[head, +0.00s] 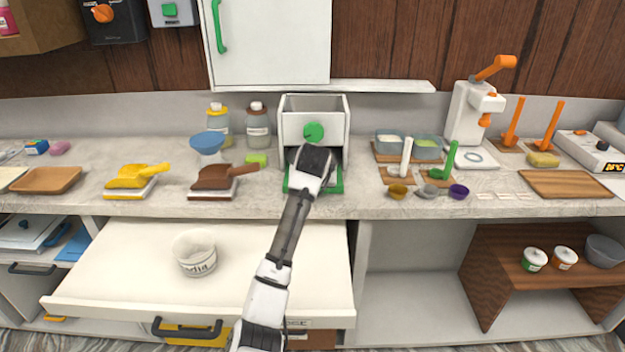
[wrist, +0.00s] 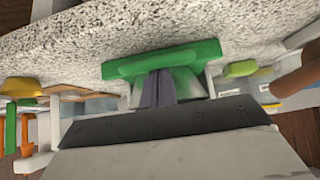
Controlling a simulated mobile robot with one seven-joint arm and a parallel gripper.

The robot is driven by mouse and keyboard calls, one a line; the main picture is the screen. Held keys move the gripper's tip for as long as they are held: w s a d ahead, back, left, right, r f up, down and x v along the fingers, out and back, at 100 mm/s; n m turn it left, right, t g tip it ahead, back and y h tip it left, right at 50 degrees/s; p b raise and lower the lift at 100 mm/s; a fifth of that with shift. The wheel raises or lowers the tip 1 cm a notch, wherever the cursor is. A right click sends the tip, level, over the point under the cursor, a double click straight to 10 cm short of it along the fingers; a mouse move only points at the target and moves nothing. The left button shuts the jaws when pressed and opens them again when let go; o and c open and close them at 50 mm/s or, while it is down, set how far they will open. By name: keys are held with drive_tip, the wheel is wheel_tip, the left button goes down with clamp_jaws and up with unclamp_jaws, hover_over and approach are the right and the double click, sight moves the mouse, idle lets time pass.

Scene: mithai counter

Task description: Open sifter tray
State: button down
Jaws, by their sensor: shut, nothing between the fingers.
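The sifter (head: 332,112) is a white box with a green knob, standing on the counter against the wall. Its green tray (head: 335,187) shows low at the front, partly hidden by my arm. In the wrist view the tray's green front (wrist: 185,57) spans the upper middle, close to the speckled counter. My gripper (wrist: 157,86) is shut and empty, with its fingertips right at the middle of the green front. I cannot tell whether they touch it. In the head view my wrist covers the fingertips.
Yellow and brown scoops (head: 214,177) lie left of the sifter; small bowls and green-and-white tools (head: 446,158) stand to the right. Below the counter (head: 258,202), a wide drawer (head: 112,262) stands open with a white tub (head: 194,254) in it.

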drive_tip(key=shift+s+f, duration=0.1)
drive_tip(key=shift+s, duration=2.55)
